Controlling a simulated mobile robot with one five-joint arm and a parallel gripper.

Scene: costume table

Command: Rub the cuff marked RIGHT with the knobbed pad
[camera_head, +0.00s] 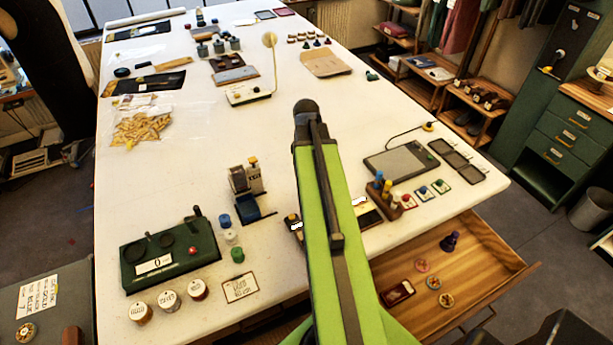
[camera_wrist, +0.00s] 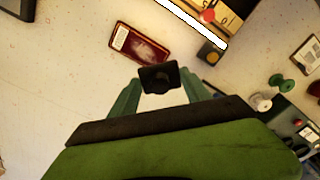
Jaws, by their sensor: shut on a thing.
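My gripper (camera_wrist: 158,88) is shut on a small black square piece with a round knob (camera_wrist: 158,76), which looks like the knobbed pad. It is held over the white table, and I cannot tell its height. The arm hides the gripper in the head view. No lettering RIGHT can be read, and I cannot pick out the cuff for certain. A dark red flat thing with a pale label (camera_wrist: 140,43) lies just beyond the pad in the wrist view. A tray-like board with a white edge (camera_wrist: 178,12) lies beyond it; the arm covers its middle in the head view.
A green box with a red button (camera_head: 152,262), several spools and a lettered card (camera_head: 240,287) stand front left. A dark tablet (camera_head: 401,161) and a wooden bottle rack (camera_head: 384,201) stand right. An open wooden drawer (camera_head: 470,265) juts out front right. The table's middle left is clear.

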